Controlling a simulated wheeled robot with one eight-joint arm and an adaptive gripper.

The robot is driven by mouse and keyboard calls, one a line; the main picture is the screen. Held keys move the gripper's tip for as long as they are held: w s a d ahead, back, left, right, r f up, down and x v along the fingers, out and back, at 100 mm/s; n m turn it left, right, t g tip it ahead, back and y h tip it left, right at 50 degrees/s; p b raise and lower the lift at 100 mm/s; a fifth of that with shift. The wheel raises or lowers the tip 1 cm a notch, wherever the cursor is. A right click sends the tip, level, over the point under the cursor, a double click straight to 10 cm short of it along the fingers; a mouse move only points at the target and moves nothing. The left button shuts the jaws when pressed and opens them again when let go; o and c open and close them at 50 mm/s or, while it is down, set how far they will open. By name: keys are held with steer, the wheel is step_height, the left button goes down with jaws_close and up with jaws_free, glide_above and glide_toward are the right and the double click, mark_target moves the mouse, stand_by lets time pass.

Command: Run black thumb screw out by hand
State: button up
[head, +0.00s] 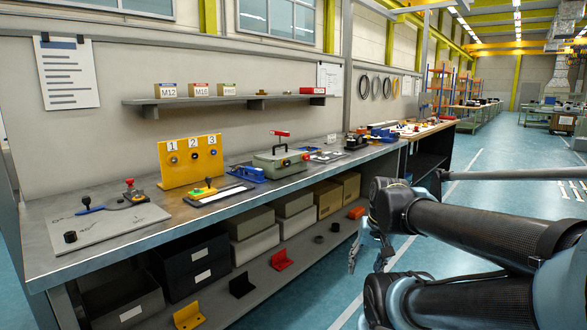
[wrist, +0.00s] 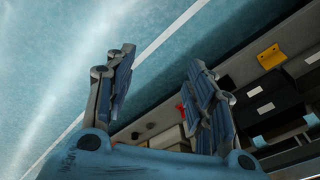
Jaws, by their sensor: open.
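A small black cylinder (head: 70,237) stands on the front left part of a grey plate (head: 105,229) at the near left end of the bench; it may be the black thumb screw, but it is too small to tell. My gripper (head: 366,262) hangs over the aisle floor in front of the bench, well to the right of the plate. In the wrist view my gripper (wrist: 163,60) is open, with nothing between its fingers. The wrist view does not show the plate.
The bench (head: 262,196) also holds a yellow numbered panel (head: 191,162), a green box with a red handle (head: 281,163) and small blue fixtures. The lower shelf holds boxes and a yellow bracket (head: 188,316), which also shows in the wrist view (wrist: 270,57). The aisle floor (head: 500,150) is clear.

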steer(key=w+a+r+m+t+y, duration=0.2)
steer(key=w+a+r+m+y, duration=0.25)
steer(key=w+a, duration=0.5)
steer(key=m+t+y, duration=0.7)
steer(key=m+y, duration=0.2)
steer(key=m, duration=0.9)
glide_toward(289, 164)
steer(key=shift+h, duration=0.25)
steer(key=x, duration=0.8)
steer(key=shift+a+r, duration=0.25)
steer(key=shift+a, duration=0.1)
steer(key=shift+c, duration=0.6)
steer(key=c, duration=1)
steer(key=shift+o, duration=0.2)
steer(key=shift+d, duration=0.3)
steer(key=shift+a, duration=0.2)
